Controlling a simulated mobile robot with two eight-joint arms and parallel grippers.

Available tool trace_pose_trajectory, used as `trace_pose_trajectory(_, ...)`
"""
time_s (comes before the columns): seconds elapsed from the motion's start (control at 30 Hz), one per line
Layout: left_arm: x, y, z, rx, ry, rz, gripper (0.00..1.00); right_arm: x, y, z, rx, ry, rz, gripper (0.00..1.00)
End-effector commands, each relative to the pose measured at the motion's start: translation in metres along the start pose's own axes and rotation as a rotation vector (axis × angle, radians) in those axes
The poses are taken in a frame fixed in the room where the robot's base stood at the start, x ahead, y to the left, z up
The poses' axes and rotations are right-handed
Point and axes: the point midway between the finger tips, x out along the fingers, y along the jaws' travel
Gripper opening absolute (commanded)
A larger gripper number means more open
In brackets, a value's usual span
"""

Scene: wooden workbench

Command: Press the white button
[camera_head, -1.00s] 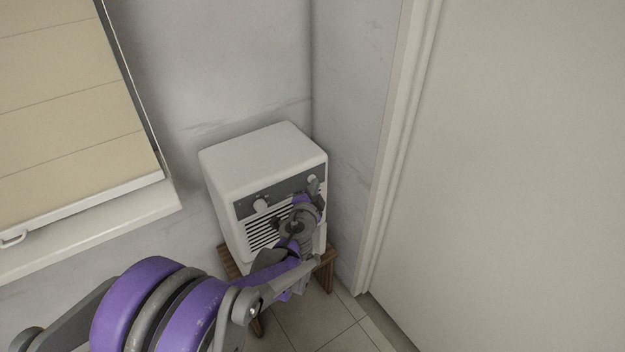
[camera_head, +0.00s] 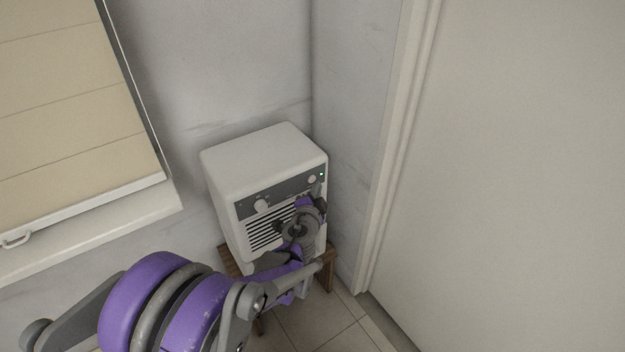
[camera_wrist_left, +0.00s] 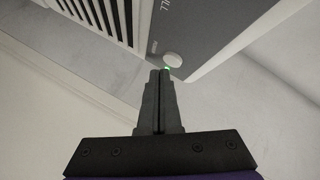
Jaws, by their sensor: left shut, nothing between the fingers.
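A white, boxy heater-like appliance (camera_head: 262,150) stands in the corner with a dark control strip and a slatted grille. The round white button (camera_head: 312,179) is at the right end of the strip; it also shows in the left wrist view (camera_wrist_left: 173,60). A small green light (camera_head: 321,174) glows beside it. My left gripper (camera_head: 318,192) is shut and empty, its tips just below the button. In the left wrist view its fingertips (camera_wrist_left: 160,74) are close to the button and green light; I cannot tell whether they touch. My right gripper is not in view.
The appliance rests on a wooden stool (camera_head: 329,276). Walls are close behind and to the right, with a pale door (camera_head: 520,180) further right. A blind (camera_head: 70,95) hangs at left.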

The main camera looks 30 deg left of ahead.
Motion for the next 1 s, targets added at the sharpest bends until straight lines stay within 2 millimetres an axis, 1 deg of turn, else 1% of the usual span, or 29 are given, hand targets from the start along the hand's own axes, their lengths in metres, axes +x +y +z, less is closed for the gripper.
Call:
trace_pose_trajectory(0.17,-0.003,0.002,-0.003,0.000,0.001,0.000,0.00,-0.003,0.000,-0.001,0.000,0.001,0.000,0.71)
trace_pose_trajectory(0.33,-0.015,0.009,-0.012,0.000,0.002,0.001,0.00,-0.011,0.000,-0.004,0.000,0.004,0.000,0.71)
trace_pose_trajectory(0.7,-0.039,0.028,-0.029,0.000,0.001,0.000,0.00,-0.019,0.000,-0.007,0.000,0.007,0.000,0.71)
trace_pose_trajectory(1.0,-0.042,0.030,-0.030,0.000,-0.001,0.000,0.00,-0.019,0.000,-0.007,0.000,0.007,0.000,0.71)
